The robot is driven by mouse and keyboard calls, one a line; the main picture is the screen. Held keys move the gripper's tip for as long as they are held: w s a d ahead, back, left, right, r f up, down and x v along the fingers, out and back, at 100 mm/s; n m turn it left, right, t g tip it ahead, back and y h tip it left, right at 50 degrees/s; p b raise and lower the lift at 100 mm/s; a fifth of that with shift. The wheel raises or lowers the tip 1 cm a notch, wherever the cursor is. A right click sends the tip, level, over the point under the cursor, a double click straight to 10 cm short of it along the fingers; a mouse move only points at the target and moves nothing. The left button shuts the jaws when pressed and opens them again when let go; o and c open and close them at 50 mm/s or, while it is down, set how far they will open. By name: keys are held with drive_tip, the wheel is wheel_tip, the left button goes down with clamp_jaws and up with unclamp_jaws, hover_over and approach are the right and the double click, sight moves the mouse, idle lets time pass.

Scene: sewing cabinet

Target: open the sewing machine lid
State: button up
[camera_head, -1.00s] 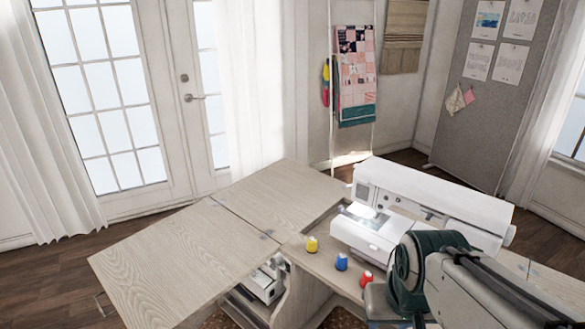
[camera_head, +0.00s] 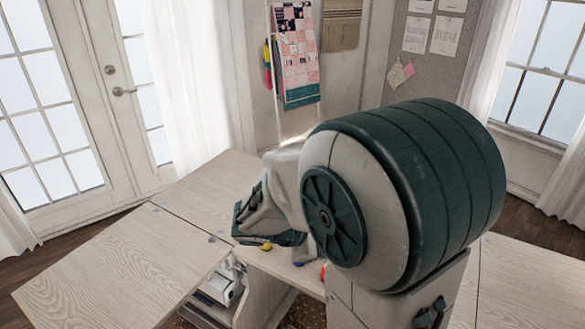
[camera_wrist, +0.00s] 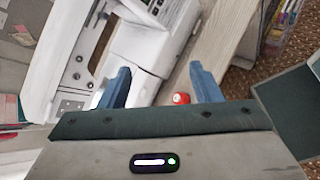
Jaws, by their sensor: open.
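The white sewing machine (camera_wrist: 85,45) fills the upper left of the wrist view, seen from close by and at a slant. In the head view my arm hides it, and I cannot make out its lid in either view. My gripper (camera_wrist: 160,68) is open, its two blue fingers apart with nothing held. The left finger overlaps the machine's body in the picture; whether it touches cannot be told. A red thread spool (camera_wrist: 181,98) shows between the fingers, farther off.
The wooden cabinet top (camera_head: 115,262) spreads to the left, with a bare leaf. A yellow spool (camera_head: 266,246) and a blue spool (camera_head: 298,263) stand near my wrist. Below, an open compartment holds a white item (camera_head: 222,286). Clear bins (camera_wrist: 282,25) stand at the wrist view's upper right.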

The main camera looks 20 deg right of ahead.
drive_tip(key=w+a+n+t+h, duration=0.25)
drive_tip(key=w+n+t, duration=0.25)
drive_tip(key=w+n, duration=0.25)
drive_tip(key=w+a+n+t+h, duration=0.1)
drive_tip(key=w+a+n+t, duration=0.2)
drive_tip(key=w+n+t, duration=0.45)
drive_tip(key=w+d+m+g+p, duration=0.1)
drive_tip(key=w+d+g, duration=0.1)
drive_tip(key=w+d, duration=0.7)
drive_tip(key=shift+w+d+f+p, duration=0.15)
drive_tip(key=shift+w+d+p, duration=0.2)
drive_tip(key=shift+d, duration=0.6)
drive_tip(key=shift+s+g, duration=0.1)
drive_tip(key=shift+g, duration=0.15)
